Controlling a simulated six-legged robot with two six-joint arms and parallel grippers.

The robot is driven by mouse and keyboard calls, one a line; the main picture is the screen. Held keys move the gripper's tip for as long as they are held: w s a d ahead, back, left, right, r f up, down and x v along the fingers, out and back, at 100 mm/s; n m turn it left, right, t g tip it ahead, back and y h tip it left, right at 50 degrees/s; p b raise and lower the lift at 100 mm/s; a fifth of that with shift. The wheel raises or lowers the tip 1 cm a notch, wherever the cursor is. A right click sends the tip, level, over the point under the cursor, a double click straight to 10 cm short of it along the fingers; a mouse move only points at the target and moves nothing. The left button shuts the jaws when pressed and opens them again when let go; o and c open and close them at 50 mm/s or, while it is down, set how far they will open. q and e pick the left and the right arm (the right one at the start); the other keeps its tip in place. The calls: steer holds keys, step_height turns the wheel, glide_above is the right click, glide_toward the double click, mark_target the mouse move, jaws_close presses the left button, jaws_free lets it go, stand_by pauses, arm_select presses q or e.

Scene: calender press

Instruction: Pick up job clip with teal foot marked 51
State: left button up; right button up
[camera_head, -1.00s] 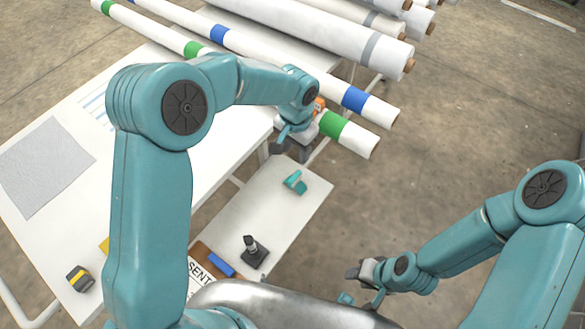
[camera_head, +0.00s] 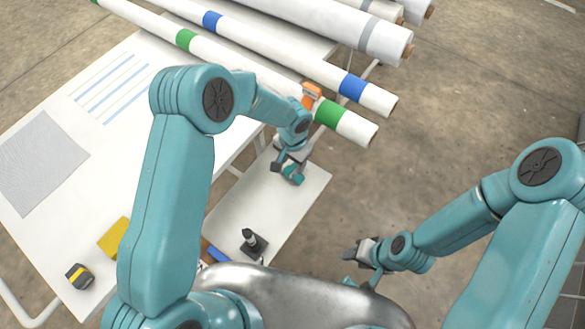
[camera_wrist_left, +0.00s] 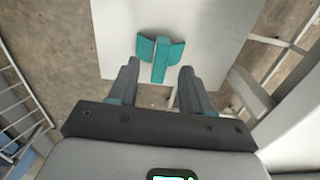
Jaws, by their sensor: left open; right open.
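The teal job clip (camera_head: 292,176) lies on the small low white shelf. In the left wrist view the clip (camera_wrist_left: 160,58) shows teal parts just beyond the fingertips, its middle piece lined up between them. No marking 51 is readable. My left gripper (camera_head: 283,165) is over the clip, open; in the left wrist view its fingers (camera_wrist_left: 158,72) are apart with nothing between them. Whether it touches the clip cannot be told. My right gripper (camera_head: 354,265) is open and empty over the floor at lower right, far from the clip.
A dark stamp-like tool (camera_head: 252,243) stands on the shelf (camera_head: 305,195). An orange clip (camera_head: 311,95) sits near the rolls with green and blue bands (camera_head: 329,113). The white table (camera_head: 60,245) holds a tape measure (camera_head: 80,276) and a yellow block (camera_head: 115,238).

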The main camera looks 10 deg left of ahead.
mark_target(293, 167)
arm_select(q)
steer(key=shift+f, duration=1.8)
jaws_close()
